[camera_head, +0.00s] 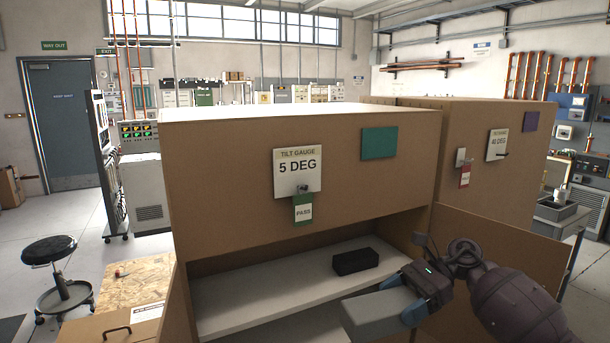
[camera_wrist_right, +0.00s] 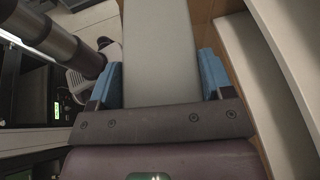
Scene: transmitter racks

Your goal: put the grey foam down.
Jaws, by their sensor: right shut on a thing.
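The grey foam (camera_head: 378,316) is a long pale grey block. My right gripper (camera_head: 408,298) is shut on it and holds it at the lower right, in front of the open brown cabinet. In the right wrist view the foam (camera_wrist_right: 158,45) runs straight out between the two blue finger pads of the gripper (camera_wrist_right: 160,78). Its far end is cut off there. I cannot tell whether the foam touches the shelf edge or hangs free. My left gripper is not in view.
The open cabinet (camera_head: 220,172) has a pale shelf (camera_head: 250,290) with a black block (camera_head: 355,261) towards its right. The shelf left of the block is bare. A "5 DEG" sign (camera_head: 298,169) hangs above with a green PASS tag (camera_head: 303,210). An open brown panel (camera_head: 510,250) stands at right.

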